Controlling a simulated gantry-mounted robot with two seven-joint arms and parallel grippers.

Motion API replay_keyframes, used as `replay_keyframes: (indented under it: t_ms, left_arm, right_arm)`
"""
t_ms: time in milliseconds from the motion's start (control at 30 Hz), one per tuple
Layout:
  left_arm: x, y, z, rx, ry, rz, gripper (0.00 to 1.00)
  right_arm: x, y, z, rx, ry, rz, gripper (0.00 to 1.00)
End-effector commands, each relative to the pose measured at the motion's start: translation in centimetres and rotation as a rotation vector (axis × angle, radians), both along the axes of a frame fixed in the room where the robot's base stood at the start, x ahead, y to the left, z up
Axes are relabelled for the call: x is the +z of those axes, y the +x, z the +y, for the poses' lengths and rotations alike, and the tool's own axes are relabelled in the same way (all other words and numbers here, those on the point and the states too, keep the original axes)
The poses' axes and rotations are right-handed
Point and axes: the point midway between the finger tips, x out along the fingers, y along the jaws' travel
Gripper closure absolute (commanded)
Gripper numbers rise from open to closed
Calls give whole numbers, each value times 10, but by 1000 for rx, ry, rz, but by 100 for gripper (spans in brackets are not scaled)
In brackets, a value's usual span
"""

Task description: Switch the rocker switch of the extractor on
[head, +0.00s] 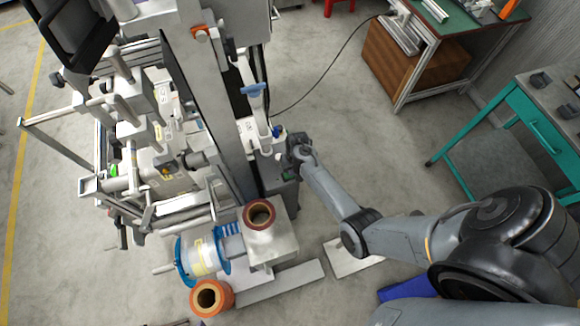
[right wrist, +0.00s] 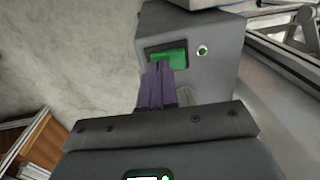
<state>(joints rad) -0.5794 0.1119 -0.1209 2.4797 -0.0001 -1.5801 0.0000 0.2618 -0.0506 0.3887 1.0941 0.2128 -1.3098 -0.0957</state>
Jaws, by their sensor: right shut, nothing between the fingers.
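In the right wrist view the extractor (right wrist: 222,75) is a grey box. A green rocker switch (right wrist: 176,58) sits in a dark recess on its face, with a small round green-and-white light or button (right wrist: 202,50) to its right. My right gripper (right wrist: 158,68) is shut and empty. Its purple-grey fingertips overlap the lower left of the switch; I cannot tell whether they touch it. They hide part of the switch, and its tilt is unclear. In the head view the extractor (head: 283,187) stands beside the machine column, with my right wrist over it. My left gripper is not seen.
A large film-reel machine (head: 170,165) fills the left. A reddish-brown reel (head: 260,213) lies on a metal box, with a blue-flanged reel (head: 186,262) and an orange reel (head: 211,297) nearby. A teal desk (head: 540,135) stands right.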

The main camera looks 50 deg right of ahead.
Motion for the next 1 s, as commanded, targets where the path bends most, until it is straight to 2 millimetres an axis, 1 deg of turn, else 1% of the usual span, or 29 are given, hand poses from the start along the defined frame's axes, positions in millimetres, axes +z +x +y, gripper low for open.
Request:
replay_keyframes:
  t_ms: [33,200,267,300,500,600,800,1000]
  left_arm:
    - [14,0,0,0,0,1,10]
    - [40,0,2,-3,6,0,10]
    - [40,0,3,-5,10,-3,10]
    - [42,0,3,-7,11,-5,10]
    - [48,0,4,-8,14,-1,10]
    - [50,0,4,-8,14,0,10]
    - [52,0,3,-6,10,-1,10]
    - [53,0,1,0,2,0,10]
  right_arm:
    - [14,2,3,4,3,-3,100]
    - [39,6,7,12,8,-7,100]
    - [48,6,5,12,5,-10,100]
    - [57,6,5,12,5,-12,100]
    - [95,5,2,14,7,-12,100]
    - [109,4,2,14,7,-11,100]
    - [126,3,0,16,7,-10,100]
    - [130,3,0,16,9,-9,100]
